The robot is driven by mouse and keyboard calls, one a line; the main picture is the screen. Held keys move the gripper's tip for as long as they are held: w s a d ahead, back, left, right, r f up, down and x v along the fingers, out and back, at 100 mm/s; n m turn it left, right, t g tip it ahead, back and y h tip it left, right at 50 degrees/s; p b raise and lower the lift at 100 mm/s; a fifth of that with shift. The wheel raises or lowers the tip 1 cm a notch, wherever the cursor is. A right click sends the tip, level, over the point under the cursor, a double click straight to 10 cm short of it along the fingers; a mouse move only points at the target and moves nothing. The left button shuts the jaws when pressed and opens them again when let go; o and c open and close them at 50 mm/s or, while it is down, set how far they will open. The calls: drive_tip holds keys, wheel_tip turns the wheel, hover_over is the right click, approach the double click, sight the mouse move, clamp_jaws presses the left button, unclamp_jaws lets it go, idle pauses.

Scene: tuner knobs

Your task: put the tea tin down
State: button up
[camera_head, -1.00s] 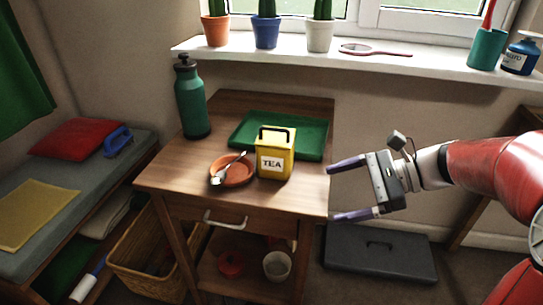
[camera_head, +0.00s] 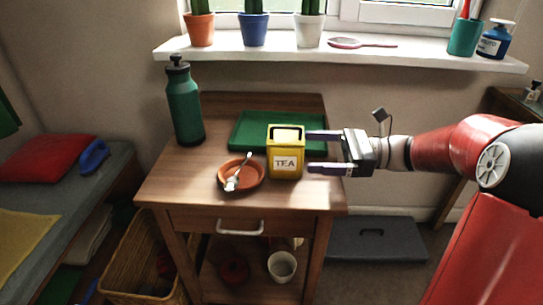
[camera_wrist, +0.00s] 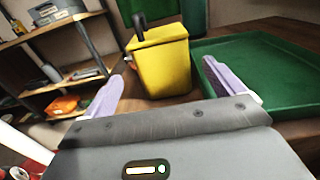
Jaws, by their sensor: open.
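The yellow tea tin (camera_head: 285,163), with a white TEA label, stands upright on the wooden table (camera_head: 190,185), at the front edge of the green tray (camera_head: 250,133). It also shows in the wrist view (camera_wrist: 165,68), ahead of my fingers and roughly between their lines. My gripper (camera_head: 309,151) is open and empty, just right of the tin, with its two lilac fingers pointing at it. In the wrist view my gripper (camera_wrist: 163,76) has a finger to each side, short of the tin. I cannot tell whether a fingertip touches it.
An orange saucer (camera_head: 256,180) with a spoon lies close left of the tin. A green bottle (camera_head: 185,105) stands at the table's back left. Potted cacti line the windowsill (camera_head: 380,58) above. The table's front right corner is bare.

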sight(285, 149)
drive_tip(key=a, duration=0.7)
drive_tip(key=shift+w+a+f, duration=0.1)
drive_tip(key=shift+w+a, duration=0.1)
drive_tip(key=shift+w, duration=0.1)
drive_tip(key=c, duration=1.3)
